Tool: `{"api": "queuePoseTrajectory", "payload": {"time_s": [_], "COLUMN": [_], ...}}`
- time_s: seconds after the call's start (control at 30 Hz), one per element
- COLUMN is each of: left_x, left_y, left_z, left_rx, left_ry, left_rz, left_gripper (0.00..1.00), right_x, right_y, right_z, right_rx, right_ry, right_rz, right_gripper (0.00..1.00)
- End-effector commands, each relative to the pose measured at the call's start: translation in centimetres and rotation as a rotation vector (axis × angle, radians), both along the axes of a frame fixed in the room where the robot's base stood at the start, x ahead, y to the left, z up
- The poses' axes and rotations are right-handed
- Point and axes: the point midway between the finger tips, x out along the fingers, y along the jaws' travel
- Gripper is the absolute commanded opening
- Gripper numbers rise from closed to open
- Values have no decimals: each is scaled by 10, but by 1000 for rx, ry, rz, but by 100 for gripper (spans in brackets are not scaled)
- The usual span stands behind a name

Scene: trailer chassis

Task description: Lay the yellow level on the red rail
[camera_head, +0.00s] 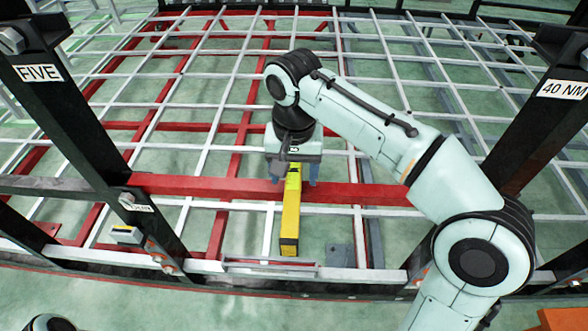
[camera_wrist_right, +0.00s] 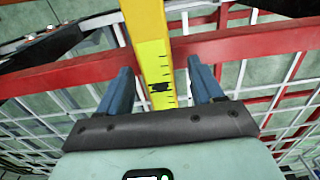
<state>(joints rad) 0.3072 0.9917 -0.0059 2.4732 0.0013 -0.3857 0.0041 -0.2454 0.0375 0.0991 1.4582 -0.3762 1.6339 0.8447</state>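The yellow level (camera_head: 290,220) is a long bar with black markings, and it points toward the front of the frame. It crosses over the red rail (camera_head: 365,194) roughly at a right angle; I cannot tell whether it touches it. My right gripper (camera_head: 295,183) is over the level's far end, with one blue finger on each side. In the right wrist view the level (camera_wrist_right: 152,45) runs between the fingers of the gripper (camera_wrist_right: 162,75) with gaps showing, and the red rail (camera_wrist_right: 245,45) passes behind it. My left gripper is not in view.
Dark upright posts stand at left (camera_head: 85,125) and right (camera_head: 525,120), labelled "FIVE" and "40 NM". A white grid (camera_head: 420,92) with open gaps spreads behind the red rail. A grey front rail (camera_head: 345,273) runs near the level's near end.

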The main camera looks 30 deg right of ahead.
Motion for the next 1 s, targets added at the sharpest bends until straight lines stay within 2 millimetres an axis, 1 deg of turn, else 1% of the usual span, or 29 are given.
{"api": "queuePoseTrajectory", "payload": {"time_s": [0.17,0.27,0.37,0.6,0.7,0.83,1.0], "left_x": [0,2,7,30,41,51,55], "left_y": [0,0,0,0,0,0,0], "left_z": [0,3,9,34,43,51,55], "left_rx": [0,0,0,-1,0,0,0], "left_ry": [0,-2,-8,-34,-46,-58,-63], "left_rz": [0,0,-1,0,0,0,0], "left_gripper": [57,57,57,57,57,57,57], "right_x": [0,0,1,3,3,2,1], "right_y": [0,0,0,1,0,0,0], "right_z": [0,6,21,78,99,120,132], "right_rx": [0,0,1,1,0,1,0], "right_ry": [1,0,-3,-9,-7,-6,-1], "right_rz": [0,0,0,1,1,0,1], "right_gripper": [66,66,66,66,66,66,66]}}
